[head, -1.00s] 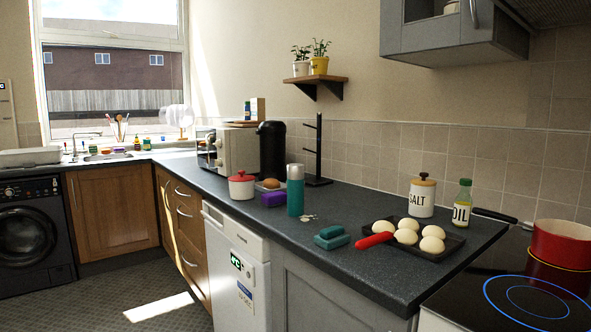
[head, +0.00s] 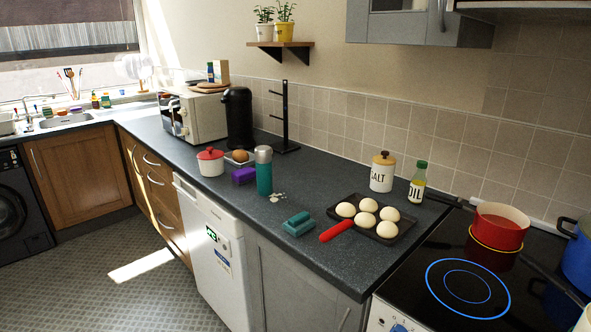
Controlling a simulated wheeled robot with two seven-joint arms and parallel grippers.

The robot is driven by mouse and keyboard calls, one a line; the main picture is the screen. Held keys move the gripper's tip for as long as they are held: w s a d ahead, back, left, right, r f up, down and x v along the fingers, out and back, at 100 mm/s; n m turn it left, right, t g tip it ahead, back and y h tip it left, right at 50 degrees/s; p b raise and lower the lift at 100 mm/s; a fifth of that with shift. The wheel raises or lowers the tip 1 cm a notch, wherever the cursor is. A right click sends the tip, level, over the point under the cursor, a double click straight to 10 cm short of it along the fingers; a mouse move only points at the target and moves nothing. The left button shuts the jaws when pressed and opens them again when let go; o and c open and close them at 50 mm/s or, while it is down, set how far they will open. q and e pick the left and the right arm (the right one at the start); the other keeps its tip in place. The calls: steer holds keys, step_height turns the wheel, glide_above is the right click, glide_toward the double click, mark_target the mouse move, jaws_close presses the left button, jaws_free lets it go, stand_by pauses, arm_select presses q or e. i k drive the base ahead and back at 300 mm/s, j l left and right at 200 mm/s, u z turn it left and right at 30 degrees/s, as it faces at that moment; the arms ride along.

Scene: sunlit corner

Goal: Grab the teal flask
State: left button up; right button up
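The teal flask (head: 264,174) stands upright on the dark counter (head: 335,268) near its front edge, with a silver cap on top. A purple block (head: 244,176) is just to its left, and small pale items, perhaps keys (head: 278,196), lie at its right. A teal box-like object (head: 298,224), perhaps a butter dish, lies to the front right of it. Neither of my grippers shows in the head view.
A white pot with a red lid (head: 211,162) is at the left. A black cylindrical appliance (head: 238,118) and a black stand (head: 285,120) are behind. The hob (head: 430,255) is at right.

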mark_target(263, 154)
steer(key=i+j+z, duration=0.2)
steer(key=j, duration=0.15)
steer(key=i+j+z, duration=0.15)
steer(key=j, duration=0.2)
steer(key=i+j+z, duration=0.2)
steer(key=j, duration=0.15)
steer(key=j+z, duration=0.15)
steer(key=j, duration=0.25)
steer(key=i, duration=0.05)
